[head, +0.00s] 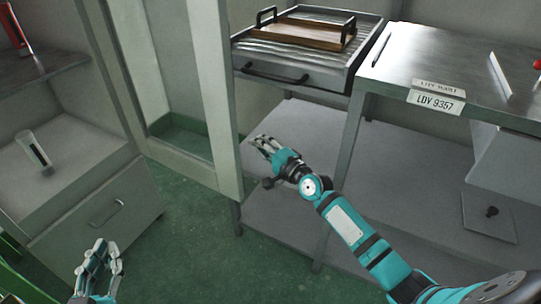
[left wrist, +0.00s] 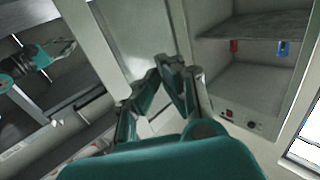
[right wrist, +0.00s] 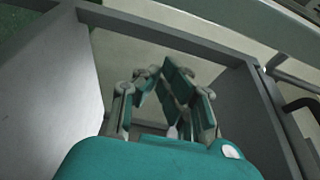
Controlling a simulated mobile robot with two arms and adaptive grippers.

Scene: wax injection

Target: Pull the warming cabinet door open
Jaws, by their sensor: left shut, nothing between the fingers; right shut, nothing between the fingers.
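A tall pale framed door (head: 213,90) with a see-through middle stands at the left centre of the head view, and I take it to be the warming cabinet door. It appears swung out from the shelved cabinet (head: 85,160) at the left; I cannot make out its handle. My left gripper (head: 100,250) is shut and empty, low in front of that cabinet and apart from the door. The left wrist view shows its closed fingers (left wrist: 170,72) before a pale panel. My right gripper (head: 262,142) is shut and empty, right of the door's edge, beside the bench. Its fingers (right wrist: 163,78) touch nothing visible.
A metal bench (head: 395,70) stands at the right, with a handled drawer (head: 290,76) and a wooden tray (head: 300,34). A lower shelf (head: 290,225) runs beneath my right forearm. Green floor (head: 195,250) is clear between.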

